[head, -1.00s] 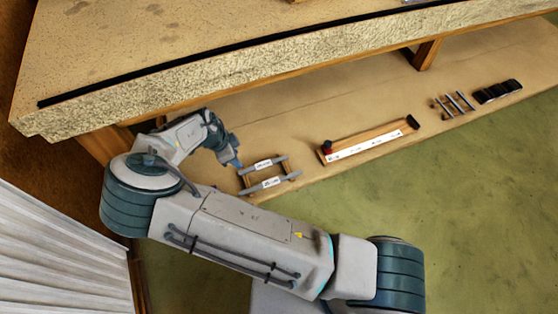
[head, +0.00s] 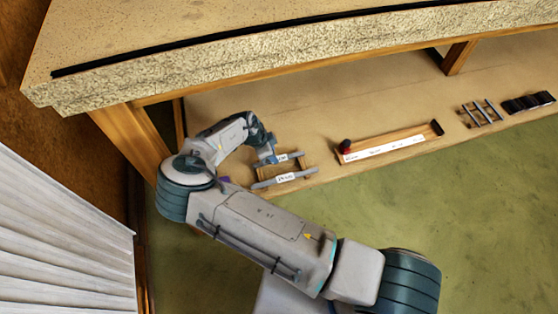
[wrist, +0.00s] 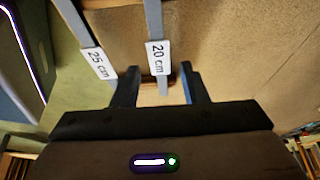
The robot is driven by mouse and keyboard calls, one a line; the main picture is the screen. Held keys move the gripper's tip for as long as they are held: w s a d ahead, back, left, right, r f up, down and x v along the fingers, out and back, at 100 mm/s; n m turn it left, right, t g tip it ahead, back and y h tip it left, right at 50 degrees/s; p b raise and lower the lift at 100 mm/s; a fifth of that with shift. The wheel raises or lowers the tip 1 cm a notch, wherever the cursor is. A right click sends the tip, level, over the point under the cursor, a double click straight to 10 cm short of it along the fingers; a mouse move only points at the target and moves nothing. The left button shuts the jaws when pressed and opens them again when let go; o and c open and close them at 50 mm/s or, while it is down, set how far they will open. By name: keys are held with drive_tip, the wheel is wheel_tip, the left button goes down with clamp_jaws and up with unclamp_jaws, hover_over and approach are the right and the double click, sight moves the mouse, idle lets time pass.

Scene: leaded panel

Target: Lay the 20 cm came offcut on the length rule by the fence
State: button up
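The 20 cm came offcut (wrist: 153,18) is a grey bar with a white "20 cm" tag. In the head view it (head: 298,156) lies on a small wooden rack on the lower shelf, partly hidden by my gripper. The 25 cm came (wrist: 72,14) lies parallel beside it, nearer the shelf edge in the head view (head: 262,184). My gripper (wrist: 159,72) is open, its fingers on either side of the 20 cm came with gaps visible. The length rule (head: 385,148) is a white strip along a wooden fence (head: 390,136), to the right of the rack.
A red knob (head: 345,147) is at the rule's left end and a dark block (head: 437,127) at its right. Short rods (head: 482,112) and black blocks (head: 528,102) lie farther right. The speckled bench top (head: 250,65) overhangs the shelf. Shelf between rack and rule is clear.

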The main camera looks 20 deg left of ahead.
sight(282, 158)
drive_tip(key=x, duration=0.3)
drive_tip(key=shift+w+d+f+b, duration=0.1)
drive_tip(key=shift+d+f+b, duration=0.1)
drive_tip(key=shift+b, duration=0.2)
clamp_jaws()
